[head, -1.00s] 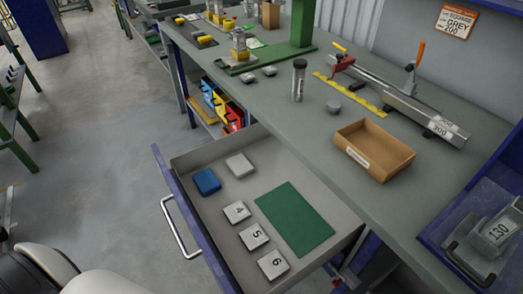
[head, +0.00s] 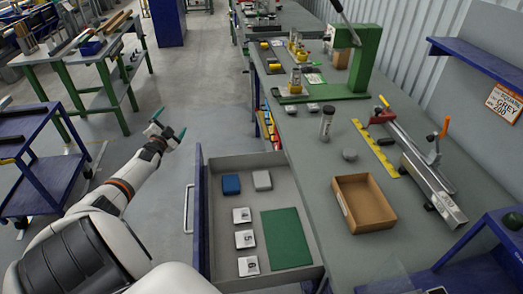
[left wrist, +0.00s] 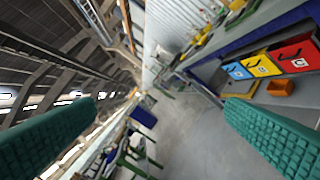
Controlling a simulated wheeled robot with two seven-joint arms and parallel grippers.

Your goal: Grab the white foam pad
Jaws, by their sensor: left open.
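The white foam pad (head: 262,180) looks pale grey-white and lies flat in the open drawer (head: 290,163), near its far end. A blue pad (head: 231,185) lies just left of it, with a small gap. My left gripper (head: 168,125) is open and empty, with green fingertips, over the floor left of the drawer and away from the pad. In the left wrist view its two green ribbed fingers (left wrist: 160,122) stand wide apart with nothing between them; the pad does not show there. My right gripper is not in view.
In the drawer are a green mat (head: 286,238) and numbered blocks (head: 241,215). The drawer's blue front and handle (head: 189,209) lie between my left gripper and the pad. The workbench holds a cardboard tray (head: 362,204). A blue cart (head: 40,150) stands far left.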

